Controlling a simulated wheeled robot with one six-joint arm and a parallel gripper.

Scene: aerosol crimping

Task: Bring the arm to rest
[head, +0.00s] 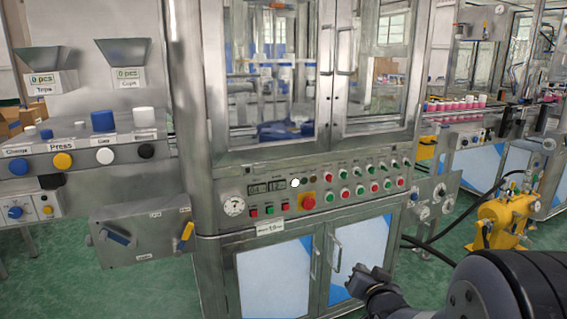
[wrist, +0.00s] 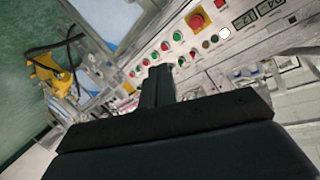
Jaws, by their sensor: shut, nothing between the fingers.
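My gripper (head: 372,280) shows in the head view at the lower right, in front of the lower cabinet doors and below the button panel. It is dark and appears empty. In the wrist view my gripper (wrist: 158,84) is a dark shape at the middle, its fingers together. It stands apart from the machine. My dark arm comes in from the lower right corner of the head view.
The crimping machine's control panel (head: 320,190) has rows of red and green buttons. A box with a blue and a yellow handle (head: 140,232) juts out at left. A yellow pump (head: 503,222) with black hoses stands at right.

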